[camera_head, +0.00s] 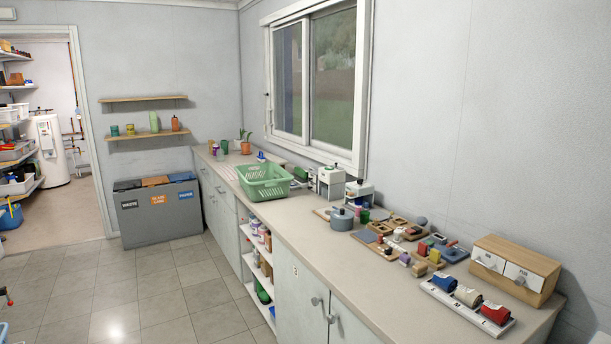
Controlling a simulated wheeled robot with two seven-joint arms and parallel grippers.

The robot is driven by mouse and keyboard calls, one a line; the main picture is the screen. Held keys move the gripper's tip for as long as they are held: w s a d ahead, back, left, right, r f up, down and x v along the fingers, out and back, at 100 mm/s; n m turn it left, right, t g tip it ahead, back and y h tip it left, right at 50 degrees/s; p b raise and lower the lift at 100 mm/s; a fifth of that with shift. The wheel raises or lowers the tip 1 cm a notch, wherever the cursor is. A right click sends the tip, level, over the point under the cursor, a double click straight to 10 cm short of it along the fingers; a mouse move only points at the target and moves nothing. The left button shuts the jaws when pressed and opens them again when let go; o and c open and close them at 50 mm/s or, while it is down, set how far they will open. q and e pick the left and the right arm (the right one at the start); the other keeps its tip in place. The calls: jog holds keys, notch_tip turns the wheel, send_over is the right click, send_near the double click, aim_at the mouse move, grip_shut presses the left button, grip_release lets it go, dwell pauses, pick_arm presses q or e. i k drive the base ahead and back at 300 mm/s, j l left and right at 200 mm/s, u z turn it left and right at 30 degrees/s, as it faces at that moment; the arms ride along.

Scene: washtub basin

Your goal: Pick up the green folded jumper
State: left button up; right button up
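I cannot make out a green folded jumper in the head view. A green plastic basket (265,190) with slotted sides stands on the long counter, and its inside is only partly seen. Small green items (263,297) sit on a low open shelf under the counter, too small to identify. Neither of my grippers is in view.
The long counter (290,215) runs along the window wall. Toy-like blocks, a grey pot (342,219), a tray with rolled cloths (467,297) and a wooden drawer box (514,269) crowd its right part. A sorting bin (158,209) stands behind clear tiled floor (150,285).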

aim_at(303, 173)
jog(key=u, duration=0.85)
jog(key=i+j+u, duration=0.2)
jog(key=i+u, duration=0.15)
jog(key=i, duration=0.15)
jog(key=i+u, duration=0.3)
jog(key=i, duration=3.6)
jog(key=i+z, duration=0.35)
jog(key=i+j+z, duration=0.15)
jog(key=z, duration=0.2)
jog(key=i+j+z, duration=0.2)
jog(key=z, duration=0.15)
